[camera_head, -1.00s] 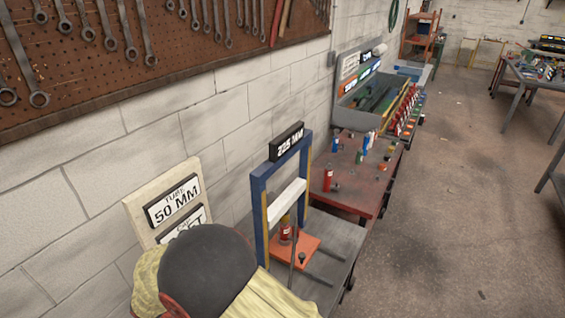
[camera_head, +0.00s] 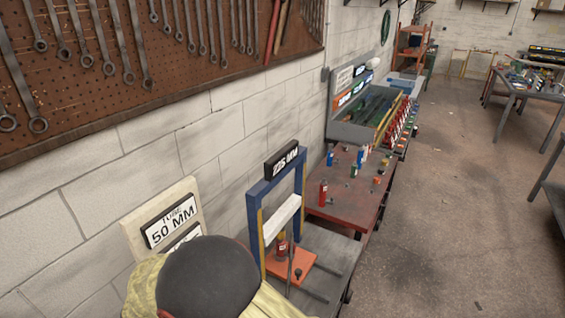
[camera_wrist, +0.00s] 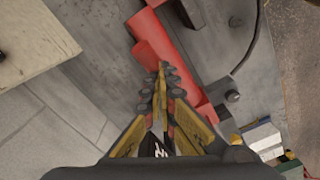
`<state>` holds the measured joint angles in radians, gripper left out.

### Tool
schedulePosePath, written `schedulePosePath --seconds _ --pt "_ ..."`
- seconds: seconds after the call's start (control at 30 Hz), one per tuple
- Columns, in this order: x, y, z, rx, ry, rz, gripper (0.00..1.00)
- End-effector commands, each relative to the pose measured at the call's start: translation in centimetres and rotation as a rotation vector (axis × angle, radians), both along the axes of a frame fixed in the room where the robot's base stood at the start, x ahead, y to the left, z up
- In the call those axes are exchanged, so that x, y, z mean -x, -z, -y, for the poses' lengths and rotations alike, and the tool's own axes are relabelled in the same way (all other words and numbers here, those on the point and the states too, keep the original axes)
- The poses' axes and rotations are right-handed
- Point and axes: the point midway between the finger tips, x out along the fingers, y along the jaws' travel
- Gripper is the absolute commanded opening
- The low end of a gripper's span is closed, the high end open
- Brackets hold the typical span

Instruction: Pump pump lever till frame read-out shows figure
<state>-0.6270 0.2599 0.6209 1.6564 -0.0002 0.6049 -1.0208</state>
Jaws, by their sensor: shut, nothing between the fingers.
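The blue press frame (camera_head: 255,215) stands on a grey bench left of the red cart. Its black read-out (camera_head: 281,159) seems to show 225 MM, though the last digit is hard to read. A small red jack (camera_head: 281,249) stands on the orange plate inside the frame. A thin dark upright rod (camera_head: 290,268) stands in front of it; I cannot tell whether it is the pump lever. In the wrist view my gripper (camera_wrist: 162,78) is shut and empty, its fingertips over or against a long red part (camera_wrist: 158,38). Contact is unclear. My arm hides the head view's lower middle.
A board with a sign (camera_head: 170,222) reading TUBE 50 MM stands by the wall; its lower sign is partly hidden. The red cart (camera_head: 340,205) holds small bottles and parts.

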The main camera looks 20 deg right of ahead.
Motion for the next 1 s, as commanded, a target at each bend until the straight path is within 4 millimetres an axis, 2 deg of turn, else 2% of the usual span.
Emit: schedulePosePath --seconds 0.43,1.0 --pt "0.0 0.4 0.0 0.000 0.000 0.000 0.00" --pt "0.0 6.2 0.0 0.000 0.000 -0.001 0.00"
